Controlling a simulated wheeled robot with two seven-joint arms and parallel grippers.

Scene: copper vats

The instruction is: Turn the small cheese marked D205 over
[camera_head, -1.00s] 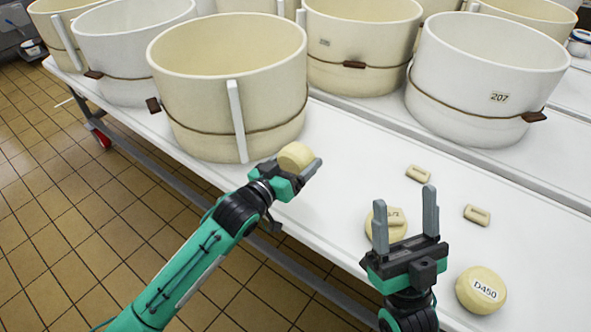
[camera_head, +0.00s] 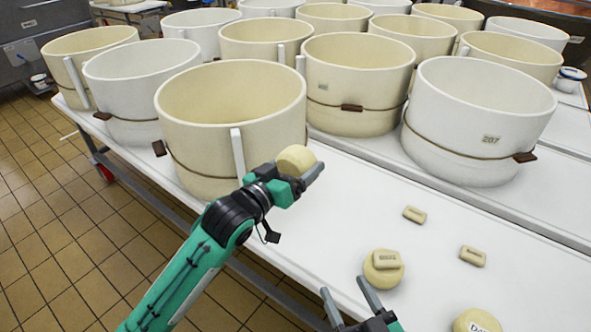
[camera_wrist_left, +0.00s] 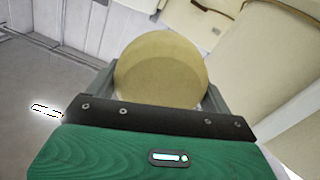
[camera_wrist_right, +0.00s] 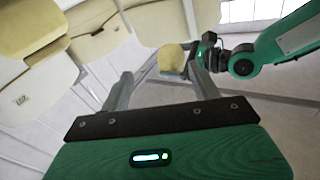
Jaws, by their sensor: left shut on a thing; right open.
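A small pale yellow cheese (camera_head: 296,160) is held between the fingers of my left gripper (camera_head: 305,172), up off the table in front of a large cream vat. It fills the middle of the left wrist view (camera_wrist_left: 162,70); no marking shows on it, so I cannot tell if it is D205. My right gripper (camera_head: 346,292) is open and empty at the bottom of the head view, its lower part cut off. In the right wrist view the held cheese (camera_wrist_right: 172,58) appears beyond the right gripper's open fingers, apart from them.
Another cheese (camera_head: 381,274) carries a small block with unreadable marks. A labelled cheese (camera_head: 476,322) is cut off at the bottom edge. Two small blocks (camera_head: 414,214) (camera_head: 472,256) lie on the white table (camera_head: 340,215). Large vats, one marked 207 (camera_head: 480,110), stand behind.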

